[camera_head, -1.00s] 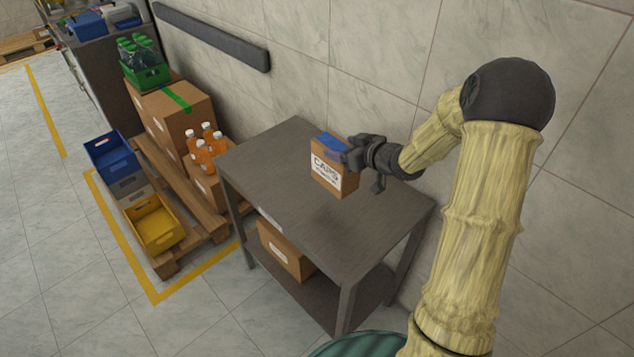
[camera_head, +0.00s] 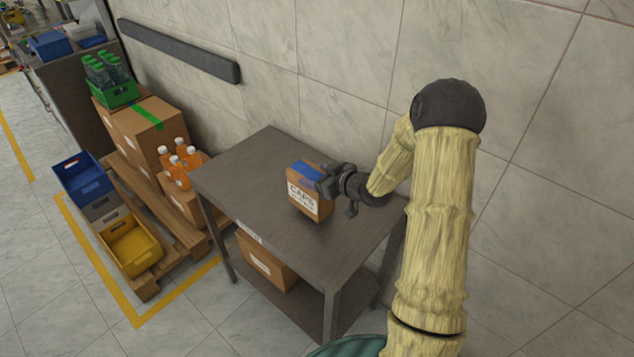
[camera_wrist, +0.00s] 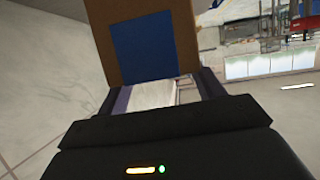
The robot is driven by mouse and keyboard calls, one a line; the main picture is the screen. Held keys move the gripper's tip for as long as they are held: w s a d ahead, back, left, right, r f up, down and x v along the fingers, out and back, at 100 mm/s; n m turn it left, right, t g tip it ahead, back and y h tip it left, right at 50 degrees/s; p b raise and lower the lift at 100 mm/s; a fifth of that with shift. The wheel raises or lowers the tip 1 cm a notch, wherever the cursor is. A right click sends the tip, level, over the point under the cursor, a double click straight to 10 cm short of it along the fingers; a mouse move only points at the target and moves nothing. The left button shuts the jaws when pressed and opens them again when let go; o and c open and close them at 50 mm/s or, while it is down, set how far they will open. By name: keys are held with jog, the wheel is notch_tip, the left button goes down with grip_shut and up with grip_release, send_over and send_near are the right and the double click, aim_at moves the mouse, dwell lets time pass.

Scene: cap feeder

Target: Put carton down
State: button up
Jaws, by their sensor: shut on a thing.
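The carton (camera_head: 304,203) is a brown box with a white CAPS label on its front and a blue patch on its top. It is upright at the tabletop of the grey table (camera_head: 243,180); whether its base touches the surface I cannot tell. My gripper (camera_head: 323,182) comes in from the right and is shut on the carton near its top. In the wrist view the carton (camera_wrist: 190,35) with its blue patch stands between the fingers of my gripper (camera_wrist: 163,88). The carton's far side is hidden.
Another brown box (camera_head: 262,267) sits on the table's lower shelf. Left of the table, a pallet (camera_head: 183,225) holds boxes, orange bottles (camera_head: 180,165), a green crate (camera_head: 115,95) and a yellow bin (camera_head: 133,248). A tiled wall stands behind. The tabletop around the carton is clear.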

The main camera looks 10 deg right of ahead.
notch_tip(320, 180, down, 2)
jog(key=shift+d+f, duration=0.1)
jog(key=shift+f, duration=0.25)
jog(key=o, duration=1.5)
jog(key=shift+f, duration=0.15)
jog(key=o, duration=0.5)
jog(key=shift+c, duration=0.2)
jog(key=b+v, duration=0.1)
jog(key=v, duration=1.1)
